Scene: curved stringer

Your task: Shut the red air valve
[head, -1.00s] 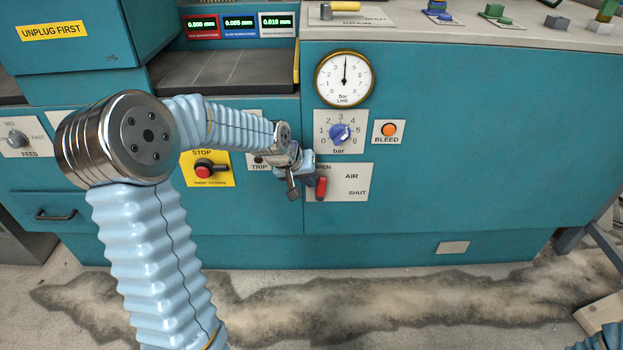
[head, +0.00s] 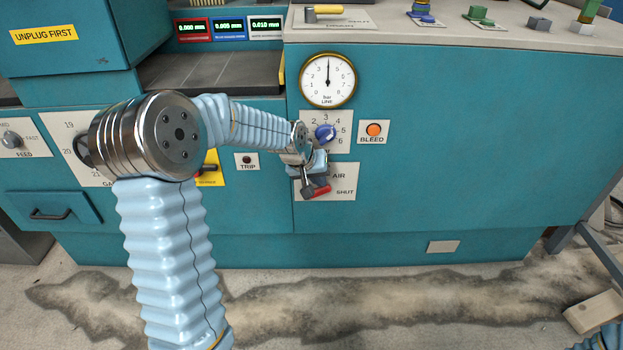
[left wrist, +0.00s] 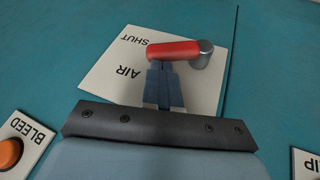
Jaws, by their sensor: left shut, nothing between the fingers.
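The red air valve handle (head: 317,191) sits on the white AIR plate (head: 345,190) on the teal machine front. It points right from its pivot, tilted slightly upward, toward the SHUT label. In the left wrist view the red handle (left wrist: 172,50) extends left from its grey pivot (left wrist: 203,54), near the upside-down SHUT word. My left gripper (head: 312,182) is shut with nothing between its fingers. Its fingertips (left wrist: 158,68) are at the handle's side, seemingly touching it. My right gripper is out of view.
The blue bar knob (head: 326,133) is just above my gripper, with the line gauge (head: 327,80) over it. The orange BLEED button (head: 374,130) is to the right. The TRIP button (head: 246,161) is to the left, beside my forearm. The panel further right is clear.

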